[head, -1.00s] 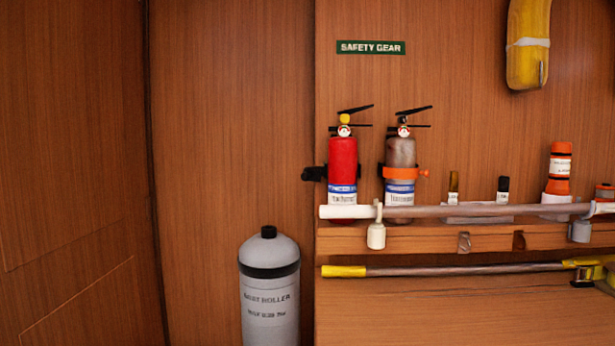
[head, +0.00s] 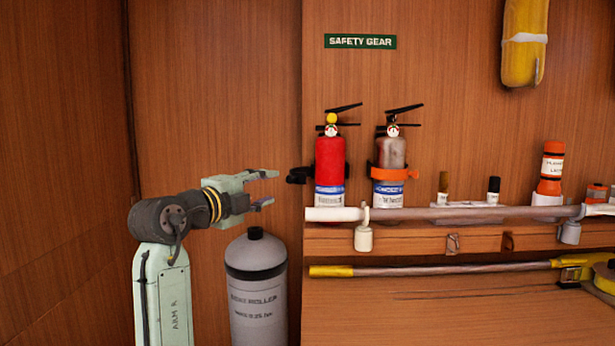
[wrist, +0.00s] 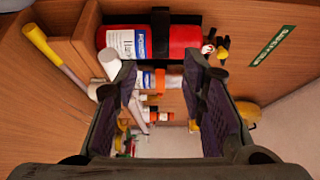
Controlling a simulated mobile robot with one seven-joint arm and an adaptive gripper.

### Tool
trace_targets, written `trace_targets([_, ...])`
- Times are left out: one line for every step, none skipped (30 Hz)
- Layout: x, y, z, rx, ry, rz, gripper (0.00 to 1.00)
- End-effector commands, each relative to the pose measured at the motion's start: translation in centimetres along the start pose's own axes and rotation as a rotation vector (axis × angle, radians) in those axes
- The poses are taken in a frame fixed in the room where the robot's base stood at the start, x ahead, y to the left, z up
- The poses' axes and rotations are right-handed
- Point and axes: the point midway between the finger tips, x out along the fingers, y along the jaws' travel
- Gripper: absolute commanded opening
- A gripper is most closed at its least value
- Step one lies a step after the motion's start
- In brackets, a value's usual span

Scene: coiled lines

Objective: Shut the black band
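The black band (head: 300,175) sticks out to the left of the red extinguisher (head: 329,160) and does not cross its front, so it stands open.
A grey extinguisher (head: 391,153) with an orange band (head: 390,173) around it stands to the right. A white-ended rail (head: 337,214) runs along the shelf front. A grey cylinder (head: 256,300) stands below my gripper. A yellow-ended pole (head: 331,271) lies lower down.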

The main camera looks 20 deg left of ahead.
Motion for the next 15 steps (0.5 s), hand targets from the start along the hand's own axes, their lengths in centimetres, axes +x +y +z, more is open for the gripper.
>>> trace_targets([0.6,-0.1,-0.1,0.000,0.002,0.002,0.37])
trace_targets([1.0,-0.1,-0.1,-0.001,0.002,0.002,0.37])
trace_targets([1.6,-0.2,-0.1,-0.002,0.002,0.001,0.37])
trace_targets([2.1,-0.2,-0.1,-0.003,0.002,0.001,0.37])
trace_targets([2.7,-0.3,-0.1,-0.003,0.003,0.001,0.37])
trace_targets([3.5,-0.3,-0.1,-0.003,0.003,0.000,0.37])
trace_targets([4.1,-0.3,-0.1,-0.003,0.002,0.000,0.37])
trace_targets([4.7,-0.3,-0.1,-0.003,0.001,0.001,0.37])
trace_targets([5.5,-0.4,-0.1,-0.003,0.001,0.000,0.37])
trace_targets([6.0,-0.4,-0.1,-0.005,0.001,0.000,0.37])
trace_targets([6.6,-0.4,-0.1,-0.005,0.001,0.000,0.37])
trace_targets([7.2,-0.4,-0.1,-0.004,0.001,-0.001,0.37])
trace_targets([7.7,-0.3,-0.1,-0.003,0.001,0.000,0.37])
trace_targets([8.2,-0.3,-0.1,-0.003,0.000,-0.001,0.37])
trace_targets([8.7,-0.3,-0.1,-0.004,0.000,-0.002,0.37])
